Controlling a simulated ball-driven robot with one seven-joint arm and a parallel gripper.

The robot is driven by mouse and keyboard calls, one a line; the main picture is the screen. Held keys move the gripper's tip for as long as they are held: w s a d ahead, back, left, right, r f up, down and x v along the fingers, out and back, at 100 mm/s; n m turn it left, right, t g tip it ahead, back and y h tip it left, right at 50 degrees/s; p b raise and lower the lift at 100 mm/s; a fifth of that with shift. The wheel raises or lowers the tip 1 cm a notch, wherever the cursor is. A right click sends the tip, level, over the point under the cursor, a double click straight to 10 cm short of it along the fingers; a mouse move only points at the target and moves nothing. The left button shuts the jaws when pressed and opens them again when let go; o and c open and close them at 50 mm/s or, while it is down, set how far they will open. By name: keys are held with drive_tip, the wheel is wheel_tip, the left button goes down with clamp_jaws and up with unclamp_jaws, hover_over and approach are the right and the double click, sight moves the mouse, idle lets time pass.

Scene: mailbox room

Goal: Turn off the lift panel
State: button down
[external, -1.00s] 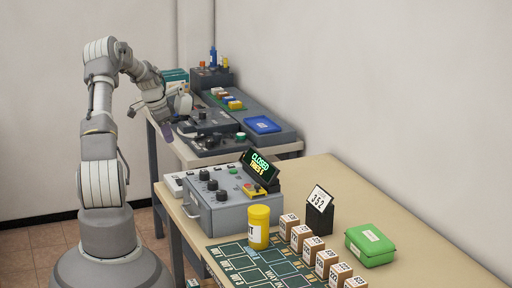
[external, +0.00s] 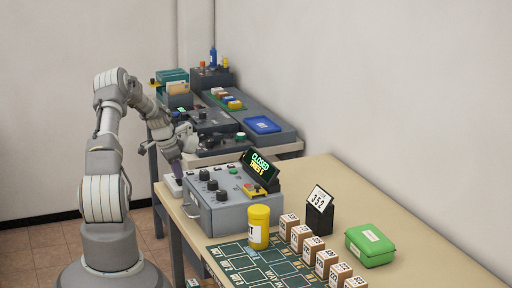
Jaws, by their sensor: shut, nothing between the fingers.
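No label that I can read says which unit is the lift panel. A grey control box (external: 228,213) with several black knobs stands on the near table. A small pale unit (external: 175,192) sits at the table's left edge, partly hidden behind my gripper and the box. My gripper (external: 178,176) is shut and empty, pointing down close above that pale unit. I cannot tell whether it touches it.
Dark panels with a green knob (external: 240,136) and a blue tray (external: 262,125) are on the far table. A yellow jar (external: 258,227), several brown numbered blocks (external: 301,237), a black stand with a card (external: 319,211) and a green box (external: 370,245) stand on the near table.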

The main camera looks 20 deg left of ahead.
sight(179, 183)
idle(0.3)
drive_tip(key=shift+w+a+f, duration=0.15)
drive_tip(key=shift+f, duration=0.25)
drive_tip(key=shift+s+d+r, duration=0.1)
drive_tip(key=shift+s+d, duration=0.5)
wheel_tip(179, 183, up, 5)
drive_tip(key=p, duration=0.3)
drive_tip(key=shift+s+d, duration=0.15)
drive_tip(key=p+v, duration=0.2)
drive_tip(key=v, duration=0.7)
